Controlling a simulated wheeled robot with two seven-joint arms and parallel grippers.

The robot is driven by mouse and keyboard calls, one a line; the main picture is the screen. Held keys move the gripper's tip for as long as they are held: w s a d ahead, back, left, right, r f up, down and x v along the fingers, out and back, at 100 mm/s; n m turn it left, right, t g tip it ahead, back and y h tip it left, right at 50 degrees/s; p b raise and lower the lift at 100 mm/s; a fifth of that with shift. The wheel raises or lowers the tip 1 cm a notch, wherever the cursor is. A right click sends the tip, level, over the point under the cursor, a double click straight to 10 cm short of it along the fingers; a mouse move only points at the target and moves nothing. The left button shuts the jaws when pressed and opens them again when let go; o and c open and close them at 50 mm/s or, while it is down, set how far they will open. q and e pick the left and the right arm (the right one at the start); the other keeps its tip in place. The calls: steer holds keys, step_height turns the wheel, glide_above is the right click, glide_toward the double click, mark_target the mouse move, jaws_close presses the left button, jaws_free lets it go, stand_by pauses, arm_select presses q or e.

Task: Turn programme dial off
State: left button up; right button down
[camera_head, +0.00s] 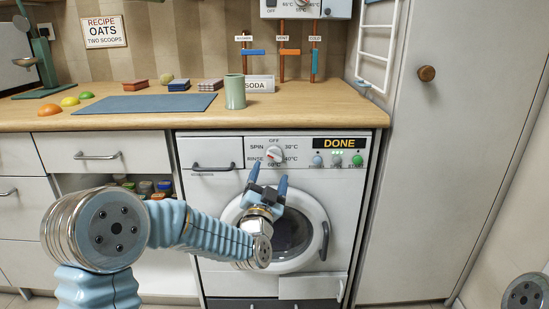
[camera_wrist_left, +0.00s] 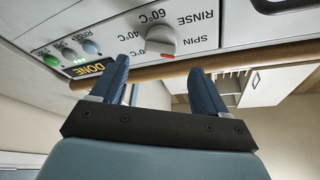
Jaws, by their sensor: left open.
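The programme dial (camera_head: 273,154) is a white round knob on the washing machine's panel, ringed by OFF at the top, temperatures at right, and SPIN and RINSE at left. The dial also shows upside down in the left wrist view (camera_wrist_left: 161,40), with a red mark on it; I cannot tell its exact setting. My left gripper (camera_head: 269,178) is open and empty, just below the dial in the head view. Its two blue fingers (camera_wrist_left: 160,70) point toward the panel, apart from the dial as far as I can see. My right gripper is out of view.
The washing machine's display (camera_head: 339,143) reads DONE, above several small buttons, one green (camera_head: 357,161). A drawer handle (camera_head: 213,168) lies left of the dial. The wooden worktop (camera_head: 300,113) overhangs the panel, bearing a green cup (camera_head: 235,92) and SODA sign (camera_head: 259,84).

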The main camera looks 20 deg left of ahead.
mark_target(274, 159)
arm_select(q)
steer(key=p+x, duration=0.1)
steer(key=x, duration=0.5)
steer(key=shift+w, duration=0.3)
